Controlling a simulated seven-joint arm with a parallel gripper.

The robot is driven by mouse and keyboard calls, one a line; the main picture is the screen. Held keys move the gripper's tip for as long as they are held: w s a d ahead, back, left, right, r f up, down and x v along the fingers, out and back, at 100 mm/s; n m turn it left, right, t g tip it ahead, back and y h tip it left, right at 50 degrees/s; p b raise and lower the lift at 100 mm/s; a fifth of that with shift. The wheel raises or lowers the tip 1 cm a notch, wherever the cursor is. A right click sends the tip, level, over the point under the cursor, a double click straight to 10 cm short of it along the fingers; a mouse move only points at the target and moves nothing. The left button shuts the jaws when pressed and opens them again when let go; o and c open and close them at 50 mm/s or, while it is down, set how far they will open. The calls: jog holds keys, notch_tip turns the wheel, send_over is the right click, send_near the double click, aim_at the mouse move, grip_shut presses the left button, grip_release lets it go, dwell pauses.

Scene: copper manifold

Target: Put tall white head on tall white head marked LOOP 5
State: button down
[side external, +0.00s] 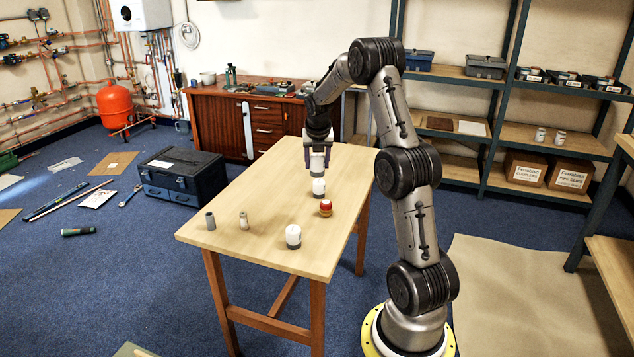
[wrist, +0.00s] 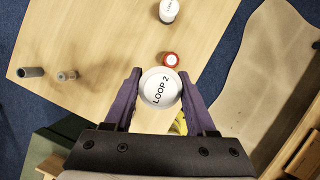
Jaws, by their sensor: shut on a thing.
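My gripper (side external: 317,158) is shut on a tall white head (side external: 317,161) with a grey lower part. In the wrist view, my gripper (wrist: 160,90) has its fingers on either side of this head (wrist: 160,88), whose top reads LOOP 2. In the side view, another white head (side external: 318,187) stands on the table right below the held one; I cannot tell whether they touch. The held head hides it in the wrist view. A further white head (side external: 293,236) stands nearer the front; its marking in the wrist view (wrist: 169,9) is too small to read surely.
A red-topped piece (side external: 325,208) stands close to the white head under my gripper. A grey cylinder (side external: 210,220) and a small pale fitting (side external: 244,221) stand at the table's left end. The wooden table (side external: 265,205) is otherwise mostly clear.

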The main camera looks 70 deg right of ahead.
jog(key=s+d+r+m, duration=0.1)
jog(key=s+d+r, duration=0.1)
jog(key=s+d, duration=0.15)
send_over(319, 180)
jog(key=f, duration=0.9)
jog(key=shift+s+a+f, duration=0.15)
jog(key=shift+a+f, duration=0.1)
jog(key=shift+d+f, duration=0.25)
jog(key=shift+f, duration=1.6)
jog(key=shift+c, duration=1.1)
grip_release()
jog(key=shift+f, duration=0.15)
